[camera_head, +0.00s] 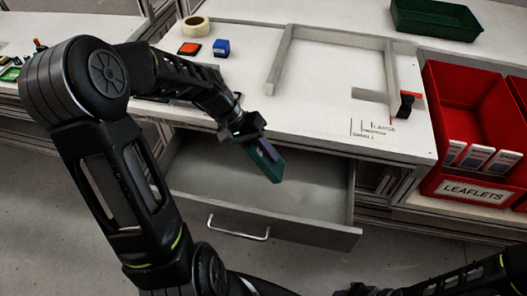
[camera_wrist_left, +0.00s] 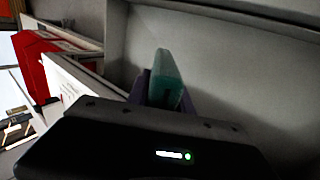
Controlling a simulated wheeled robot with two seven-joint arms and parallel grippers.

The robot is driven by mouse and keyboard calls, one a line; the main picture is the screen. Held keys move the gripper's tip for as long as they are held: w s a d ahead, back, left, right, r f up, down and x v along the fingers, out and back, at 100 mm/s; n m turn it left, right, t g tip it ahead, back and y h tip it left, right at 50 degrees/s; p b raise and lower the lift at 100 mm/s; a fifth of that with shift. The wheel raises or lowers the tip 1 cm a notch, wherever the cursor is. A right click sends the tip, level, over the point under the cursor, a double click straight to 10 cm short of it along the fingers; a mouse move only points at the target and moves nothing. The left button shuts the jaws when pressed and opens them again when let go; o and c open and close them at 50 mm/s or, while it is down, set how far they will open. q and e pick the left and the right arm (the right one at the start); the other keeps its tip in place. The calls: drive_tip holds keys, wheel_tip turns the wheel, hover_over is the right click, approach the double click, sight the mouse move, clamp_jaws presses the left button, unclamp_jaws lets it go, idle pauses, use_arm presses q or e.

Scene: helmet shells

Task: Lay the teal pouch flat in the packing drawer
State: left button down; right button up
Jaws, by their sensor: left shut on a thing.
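The teal pouch (camera_head: 268,166) is held by my left gripper (camera_head: 254,142) above the open packing drawer (camera_head: 300,228). The pouch is tilted, its free end pointing down and to the right. In the left wrist view the pouch (camera_wrist_left: 166,78) stands out between the purple-grey fingers of the left gripper (camera_wrist_left: 160,92), with the grey drawer interior (camera_wrist_left: 240,85) behind it. The drawer is pulled out below the white table and looks empty where I can see it; its left part is partly hidden by my arm. My right arm shows dark at the bottom right, its fingertips not clear.
The white table (camera_head: 260,75) carries a tape roll (camera_head: 194,27), a blue box (camera_head: 221,48), an orange-red pad (camera_head: 189,48) and a grey raised frame (camera_head: 335,35). Red leaflet bins (camera_head: 462,95) stand at the right, a green tray (camera_head: 437,18) behind. The drawer's handle (camera_head: 238,232) faces front.

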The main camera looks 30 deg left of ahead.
use_arm(q)
drive_tip(key=shift+f+b, duration=3.05)
drive_tip(key=shift+f, duration=1.2)
drive_tip(key=c, duration=1.1)
unclamp_jaws()
drive_tip(key=shift+o, duration=0.2)
drive_tip(key=v, duration=0.8)
drive_tip(key=shift+p, duration=0.4)
